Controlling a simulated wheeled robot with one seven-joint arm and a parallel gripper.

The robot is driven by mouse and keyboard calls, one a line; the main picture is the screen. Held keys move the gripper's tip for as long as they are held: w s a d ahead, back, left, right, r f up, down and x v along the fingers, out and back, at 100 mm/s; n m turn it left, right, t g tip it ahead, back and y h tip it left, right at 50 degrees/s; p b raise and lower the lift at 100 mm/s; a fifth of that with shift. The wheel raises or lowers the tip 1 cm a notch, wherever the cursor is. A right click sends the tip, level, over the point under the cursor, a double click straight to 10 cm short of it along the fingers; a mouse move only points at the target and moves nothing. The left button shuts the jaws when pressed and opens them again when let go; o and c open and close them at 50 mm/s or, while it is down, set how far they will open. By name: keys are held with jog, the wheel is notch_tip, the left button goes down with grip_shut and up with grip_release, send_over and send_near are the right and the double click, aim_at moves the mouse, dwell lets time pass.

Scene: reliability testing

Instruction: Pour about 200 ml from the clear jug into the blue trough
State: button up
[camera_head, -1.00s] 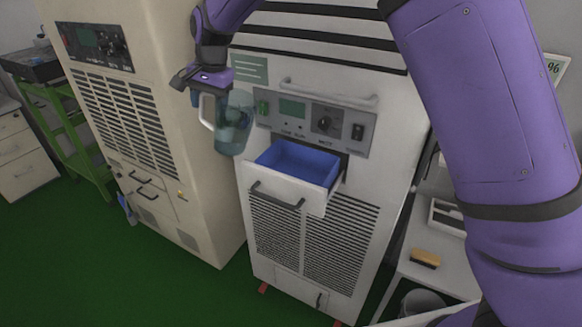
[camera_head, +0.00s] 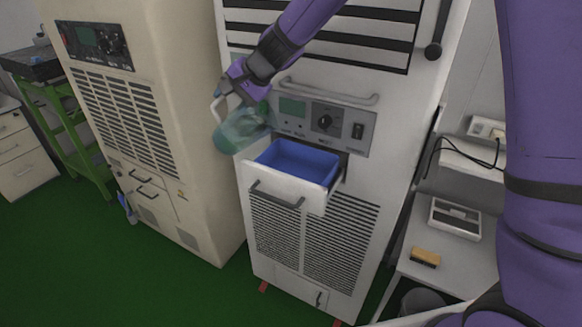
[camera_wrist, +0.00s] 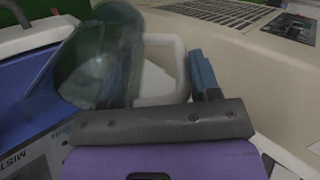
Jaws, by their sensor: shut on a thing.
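The clear jug (camera_head: 240,131), bluish-green and see-through, is tilted well over to the right in the head view, above and left of the blue trough (camera_head: 292,162). The trough sits in the pulled-out drawer of the white cabinet. My gripper (camera_head: 230,88) is shut on the jug's pale handle (camera_head: 215,108). In the wrist view the jug (camera_wrist: 103,58) is at upper left, its white handle (camera_wrist: 178,60) lies beside the blue-grey finger, and part of the trough (camera_wrist: 30,100) shows at left. I cannot make out a stream or the liquid level.
The white cabinet (camera_head: 370,225) has a bar handle (camera_head: 330,92) and control panel above the drawer. A beige cabinet (camera_head: 200,190) stands close at left. A side table at right holds a yellow-brown brush (camera_head: 425,257) and a tray (camera_head: 455,218).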

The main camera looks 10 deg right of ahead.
jog(key=shift+d+f+y, duration=0.2)
jog(key=shift+y, duration=0.1)
jog(key=shift+s+d+f+t+y, duration=0.2)
jog(key=shift+d+f+t+y, duration=0.2)
jog(key=shift+f+y, duration=0.2)
jog(key=shift+d+r+y+p, duration=0.2)
jog(key=shift+r+y+p, duration=0.1)
jog(key=shift+r+p, duration=0.2)
jog(key=shift+s+d+r+t+y+p, duration=0.15)
jog(key=shift+d+r+y+p, duration=0.15)
jog(key=shift+r, duration=0.2)
jog(key=shift+s+d+r+t+y+p, duration=0.1)
jog(key=shift+r+t+y+p, duration=0.1)
jog(key=shift+r+p, duration=0.25)
dwell(1.2)
jog(key=shift+d+r, duration=0.1)
jog(key=shift+r, duration=0.1)
dwell(0.5)
jog(key=shift+s+a+r+y, duration=0.1)
jog(key=shift+a+y, duration=0.1)
jog(key=shift+y, duration=0.1)
jog(key=shift+d+r+t+y+p, duration=0.2)
jog(key=shift+t+y+p, duration=0.1)
jog(key=shift+p, duration=0.2)
dwell(1.0)
